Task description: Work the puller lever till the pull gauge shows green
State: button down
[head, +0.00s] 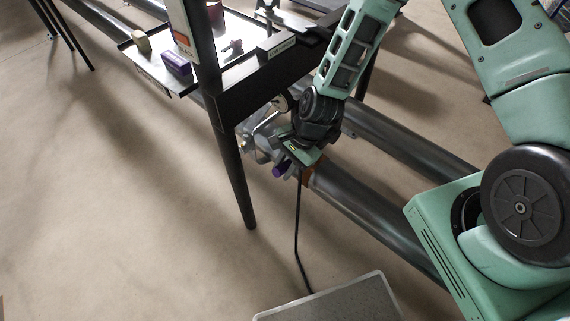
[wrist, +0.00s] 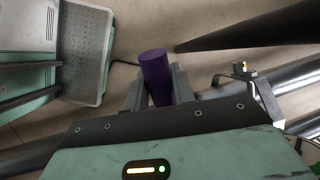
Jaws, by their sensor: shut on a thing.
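A purple cylindrical grip (wrist: 155,72), which looks like the handle of the puller lever, sits between the fingers of my gripper (wrist: 159,90) in the wrist view. My gripper is shut on it. In the head view my gripper (head: 291,164) is low beside the pipes, and the purple grip (head: 280,169) sticks out on its left. The grey metal puller fittings (head: 258,143) are just behind it, partly hidden by my wrist. A small round dial-like part (head: 281,103) shows above them, but I cannot read any colour on it.
Two long grey pipes (head: 372,219) run low to the lower right. A dark stand with a leg (head: 236,180) is close on the left. Its tray (head: 150,68) holds a purple box (head: 177,63) and small parts. The floor at left is clear.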

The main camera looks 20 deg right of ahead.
notch_tip(320, 180, down, 11)
jog(key=a+t+h+b, duration=0.1)
jog(key=t+h+b, duration=0.1)
jog(key=h+b, duration=0.2)
jog(key=shift+s+f+n, duration=0.15)
jog(key=shift+s+n, duration=0.15)
jog(key=shift+s, duration=0.05)
jog(key=c, duration=1.2)
grip_release()
jog(key=s+r, duration=0.1)
jog(key=r, duration=0.4)
jog(key=s+r+p, duration=0.1)
jog(key=r, duration=0.5)
jog(key=s+r, duration=0.1)
jog(key=r, duration=0.5)
jog(key=shift+s+d, duration=0.2)
jog(key=shift+s, duration=0.1)
jog(key=shift+o, duration=0.2)
